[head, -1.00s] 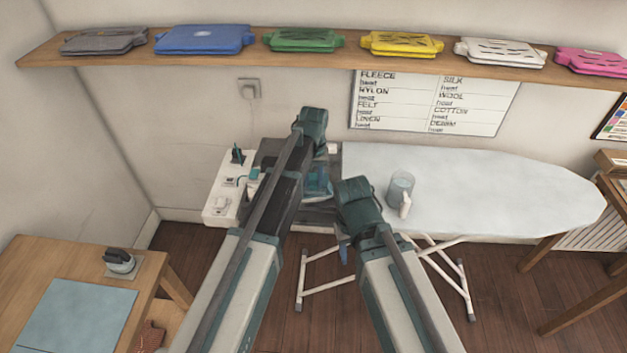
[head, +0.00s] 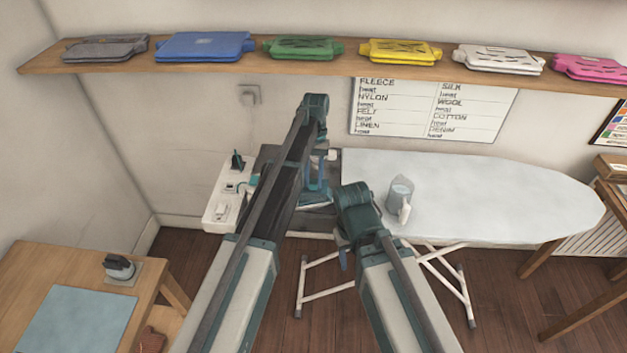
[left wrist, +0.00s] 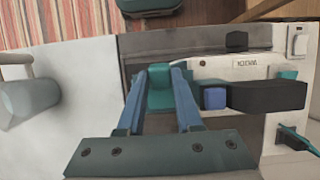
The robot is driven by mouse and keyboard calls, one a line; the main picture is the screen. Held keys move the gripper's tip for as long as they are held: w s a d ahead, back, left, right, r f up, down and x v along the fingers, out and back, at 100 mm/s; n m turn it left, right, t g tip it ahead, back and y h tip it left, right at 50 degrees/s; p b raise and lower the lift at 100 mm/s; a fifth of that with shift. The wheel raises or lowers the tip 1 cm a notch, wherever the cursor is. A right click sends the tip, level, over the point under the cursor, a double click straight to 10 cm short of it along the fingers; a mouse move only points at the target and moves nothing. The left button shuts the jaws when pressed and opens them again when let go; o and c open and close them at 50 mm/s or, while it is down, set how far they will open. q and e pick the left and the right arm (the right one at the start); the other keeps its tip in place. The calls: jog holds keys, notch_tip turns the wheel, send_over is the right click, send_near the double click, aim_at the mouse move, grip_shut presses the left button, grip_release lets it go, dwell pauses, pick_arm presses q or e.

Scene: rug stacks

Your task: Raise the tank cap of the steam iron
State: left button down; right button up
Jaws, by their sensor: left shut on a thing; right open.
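The steam iron (head: 316,199) sits at the left end of the ironing board, largely hidden by my left arm in the head view. In the left wrist view its black handle (left wrist: 268,97) and a blue part (left wrist: 214,98) show to the right of the fingers. My left gripper (left wrist: 160,73) points down over the iron, its blue fingers shut on a small teal piece (left wrist: 160,80) that looks like the tank cap. How far the cap is raised is hard to tell. My right gripper (head: 344,258) is open and empty, low in front of the board's left end.
A jug (head: 400,194) stands on the ironing board (head: 490,195), right of my right wrist. A wooden table (head: 150,270) is at lower left.

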pick_arm(q)
jog(key=c, duration=0.6)
grip_release()
jog(key=shift+o, duration=0.2)
jog(key=p+v, duration=1.3)
jog(key=shift+w+r, duration=0.15)
jog(key=shift+r, duration=0.25)
